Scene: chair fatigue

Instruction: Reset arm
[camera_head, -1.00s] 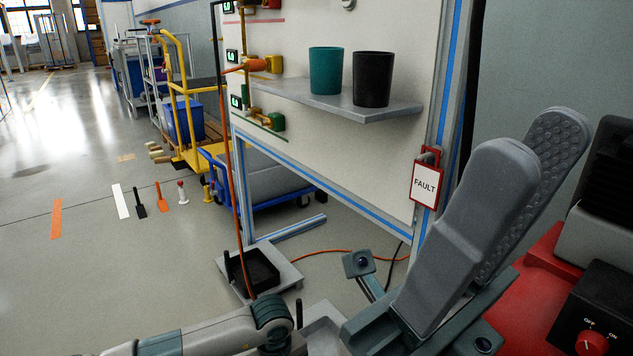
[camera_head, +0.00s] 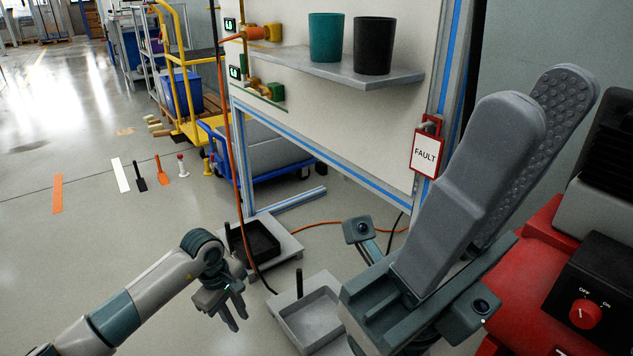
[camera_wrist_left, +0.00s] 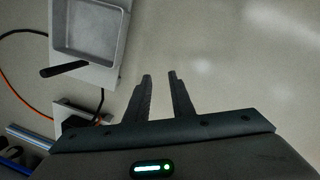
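My left gripper (camera_head: 239,324) hangs at the end of the left arm, low and left of centre in the head view, above the floor. Its fingers point down, and in the left wrist view its two dark fingers (camera_wrist_left: 160,75) stand apart with nothing between them. My right gripper (camera_head: 543,100) is large and close to the head camera at the right, fingers pointing up. One finger shows its smooth back, the other its studded inner pad. They stand apart, and no object shows between them.
A tray with a black handle (camera_head: 315,322) lies on the floor right of my left gripper, another with a dark inside (camera_head: 282,254) behind it. A panel (camera_head: 330,140) carries a shelf with teal (camera_head: 325,40) and black (camera_head: 373,45) cups. A red machine (camera_head: 545,255) stands right.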

